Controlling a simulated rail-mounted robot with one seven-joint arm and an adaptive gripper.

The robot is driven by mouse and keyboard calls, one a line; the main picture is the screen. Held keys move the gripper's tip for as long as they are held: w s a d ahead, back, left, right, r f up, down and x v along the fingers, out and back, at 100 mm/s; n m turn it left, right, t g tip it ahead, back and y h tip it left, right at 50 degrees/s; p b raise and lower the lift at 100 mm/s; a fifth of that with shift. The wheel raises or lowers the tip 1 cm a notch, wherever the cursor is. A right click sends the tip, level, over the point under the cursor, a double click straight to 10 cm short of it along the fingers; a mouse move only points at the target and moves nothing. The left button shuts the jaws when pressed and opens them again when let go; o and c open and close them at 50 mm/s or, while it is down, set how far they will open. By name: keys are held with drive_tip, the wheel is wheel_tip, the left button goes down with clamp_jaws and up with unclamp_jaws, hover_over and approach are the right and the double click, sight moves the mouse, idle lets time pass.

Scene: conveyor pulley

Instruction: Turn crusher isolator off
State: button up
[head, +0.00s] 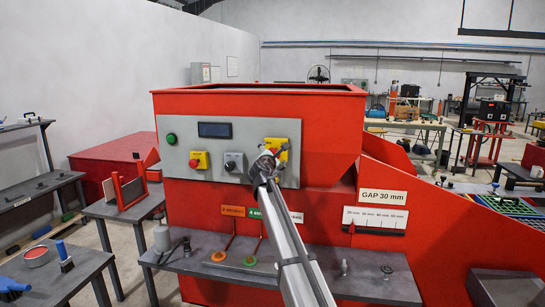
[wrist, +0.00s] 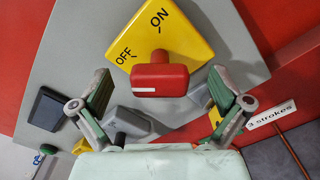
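The crusher isolator is a yellow plate (wrist: 190,30) marked ON and OFF, with a red handle (wrist: 160,78) on a short red stem. The handle has a white line on its near face. Which label the handle is set to I cannot tell for sure. In the head view the yellow plate (head: 284,143) is at the right of the grey panel, partly hidden by my gripper (head: 269,163). In the wrist view my gripper (wrist: 158,88) is open, with one finger on each side of the red handle and gaps visible between.
The grey panel (head: 214,147) also bears a dark display (head: 214,130), a green button (head: 171,138), a red knob on a yellow plate (head: 199,160) and a grey rotary switch (head: 234,162). A grey shelf (head: 330,263) with small items runs below.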

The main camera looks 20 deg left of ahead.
drive_tip(key=shift+s, duration=0.1)
drive_tip(key=s+d, duration=0.1)
drive_tip(key=s, duration=0.5)
drive_tip(key=shift+s+d, duration=0.15)
drive_tip(key=shift+s, duration=0.2)
idle(0.5)
